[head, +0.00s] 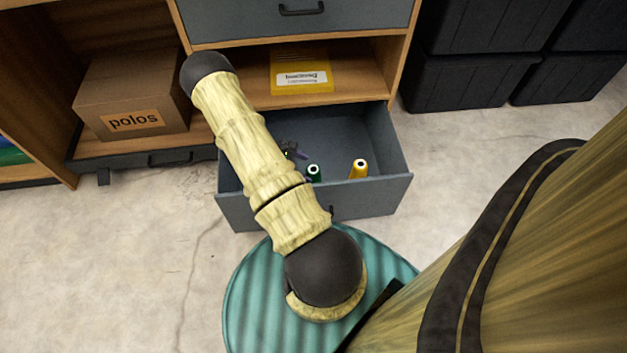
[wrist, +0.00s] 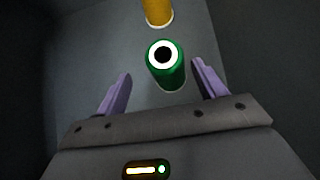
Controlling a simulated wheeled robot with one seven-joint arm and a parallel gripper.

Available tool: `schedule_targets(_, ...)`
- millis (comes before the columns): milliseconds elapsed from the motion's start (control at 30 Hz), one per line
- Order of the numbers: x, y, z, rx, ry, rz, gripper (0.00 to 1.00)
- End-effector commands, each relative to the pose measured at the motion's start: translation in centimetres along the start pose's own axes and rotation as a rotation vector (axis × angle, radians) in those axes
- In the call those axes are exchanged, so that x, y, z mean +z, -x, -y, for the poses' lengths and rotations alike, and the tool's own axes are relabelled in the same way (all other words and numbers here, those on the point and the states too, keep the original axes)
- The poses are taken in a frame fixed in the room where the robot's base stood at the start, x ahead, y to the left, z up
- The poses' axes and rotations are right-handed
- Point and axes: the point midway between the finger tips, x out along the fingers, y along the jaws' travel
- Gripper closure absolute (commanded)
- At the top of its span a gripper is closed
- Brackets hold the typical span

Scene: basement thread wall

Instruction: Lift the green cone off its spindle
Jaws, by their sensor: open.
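The green cone (head: 313,173) stands upright in the open grey drawer, partly hidden by my arm in the head view. In the wrist view the green cone (wrist: 167,70) shows its white top ring with a dark centre. My gripper (wrist: 163,82) is open, with one purple finger on each side of the cone. Gaps show between the cone and both fingers, so they look apart from it. The spindle is hidden inside the cone.
A yellow cone (head: 358,169) stands to the right of the green one, and it also shows beyond it in the wrist view (wrist: 158,12). The drawer walls (head: 372,202) surround both cones. A yellow box (head: 301,71) lies on the shelf above. A cardboard box (head: 132,95) stands left.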

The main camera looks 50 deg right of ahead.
Motion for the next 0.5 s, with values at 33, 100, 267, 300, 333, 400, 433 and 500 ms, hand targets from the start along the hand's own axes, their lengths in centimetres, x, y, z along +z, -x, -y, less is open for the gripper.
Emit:
schedule_targets(33, -0.1, -0.1, 0.0, 0.000, 0.000, 0.000, 0.30)
schedule_targets(100, -0.2, -0.5, 0.1, -0.001, 0.000, 0.000, 0.30)
schedule_targets(267, -0.6, -2.1, 0.5, -0.001, 0.001, 0.000, 0.30)
schedule_targets(300, -0.6, -2.6, 0.6, -0.001, 0.000, 0.000, 0.30)
schedule_targets(333, -0.6, -2.9, 0.7, -0.002, 0.000, 0.001, 0.30)
schedule_targets(400, -0.7, -3.7, 0.9, -0.002, 0.000, 0.001, 0.30)
schedule_targets(433, -0.7, -4.1, 0.8, -0.001, 0.000, 0.001, 0.30)
schedule_targets(500, -0.6, -4.8, 0.8, 0.000, -0.001, 0.000, 0.30)
